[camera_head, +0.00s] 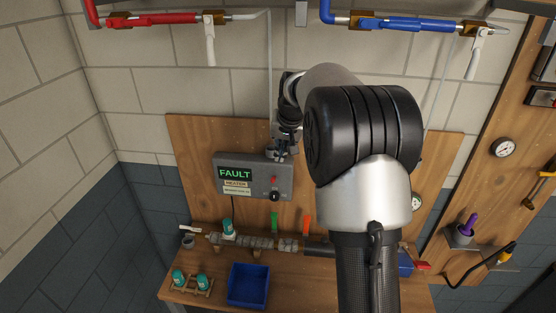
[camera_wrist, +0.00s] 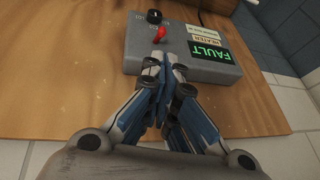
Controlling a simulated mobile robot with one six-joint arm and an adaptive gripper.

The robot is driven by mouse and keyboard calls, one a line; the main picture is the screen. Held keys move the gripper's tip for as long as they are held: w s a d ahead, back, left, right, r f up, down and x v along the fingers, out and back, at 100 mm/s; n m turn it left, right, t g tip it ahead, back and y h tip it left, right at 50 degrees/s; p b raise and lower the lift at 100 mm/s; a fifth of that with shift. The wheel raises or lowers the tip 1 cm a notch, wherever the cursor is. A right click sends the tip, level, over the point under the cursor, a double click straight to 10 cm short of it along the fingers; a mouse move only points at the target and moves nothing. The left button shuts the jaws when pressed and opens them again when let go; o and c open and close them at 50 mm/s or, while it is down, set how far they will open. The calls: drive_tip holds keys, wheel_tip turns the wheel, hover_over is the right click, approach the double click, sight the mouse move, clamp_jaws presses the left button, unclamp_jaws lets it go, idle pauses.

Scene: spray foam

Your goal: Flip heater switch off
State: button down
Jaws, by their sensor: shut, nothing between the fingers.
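The grey heater box (camera_head: 255,178) hangs on the wooden backboard, with a green screen reading "FAULT" (camera_head: 236,173) and a label reading "HEATER" below it. Its red toggle switch (camera_head: 274,182) sits above a black knob (camera_head: 275,196). In the wrist view the box (camera_wrist: 180,68) shows the red switch (camera_wrist: 159,34) and black knob (camera_wrist: 154,16). My gripper (camera_head: 278,150) is at the box's upper right edge; in the wrist view its closed fingertips (camera_wrist: 164,60) are just short of the red switch, over the box edge. The fingers are shut and empty. Whether they touch the box cannot be told.
Below is a workbench with a blue bin (camera_head: 248,285), teal-capped containers (camera_head: 190,281) and a grey pipe (camera_head: 255,241). Red (camera_head: 150,19) and blue (camera_head: 415,23) pipes with valves run along the wall above. My arm hides the backboard's right part.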

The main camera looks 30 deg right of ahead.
drive_tip(key=p, duration=0.2)
approach(273, 177)
drive_tip(key=x, duration=0.4)
drive_tip(key=shift+s+a+f, duration=0.1)
drive_tip(key=shift+s+f, duration=0.05)
drive_tip(key=shift+f, duration=0.1)
